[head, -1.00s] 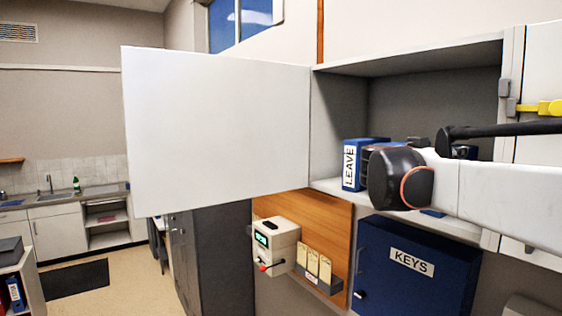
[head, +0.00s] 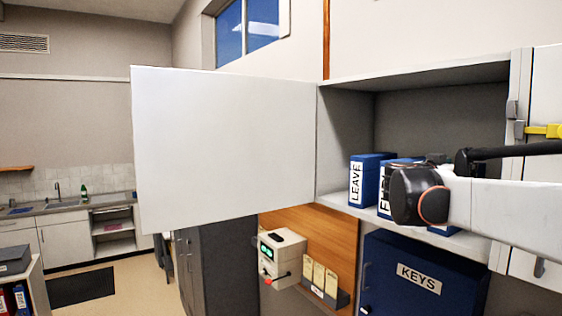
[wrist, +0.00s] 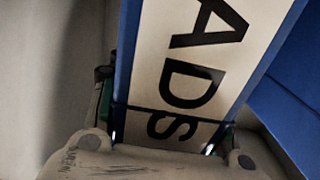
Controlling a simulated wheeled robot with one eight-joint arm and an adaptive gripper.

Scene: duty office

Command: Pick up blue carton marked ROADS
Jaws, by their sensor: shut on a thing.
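The blue carton marked ROADS (wrist: 185,60) fills the middle of the wrist view. Its white label shows "ADS", tilted; the rest is cut off by the picture's edge. My gripper (wrist: 166,122) is shut on its lower end, one finger at each side. In the head view my arm's dark wrist (head: 418,195) is in front of the open cupboard and hides the gripper. A bit of blue (head: 444,230) shows under the arm, but I cannot tell which carton it is.
A blue carton marked LEAVE (head: 356,183) stands on the cupboard shelf (head: 335,198), with another, partly hidden lettered carton (head: 385,204) beside it. The white cupboard door (head: 230,145) stands open at left. A blue KEYS cabinet (head: 400,290) hangs below. Another blue surface (wrist: 285,110) is close at right in the wrist view.

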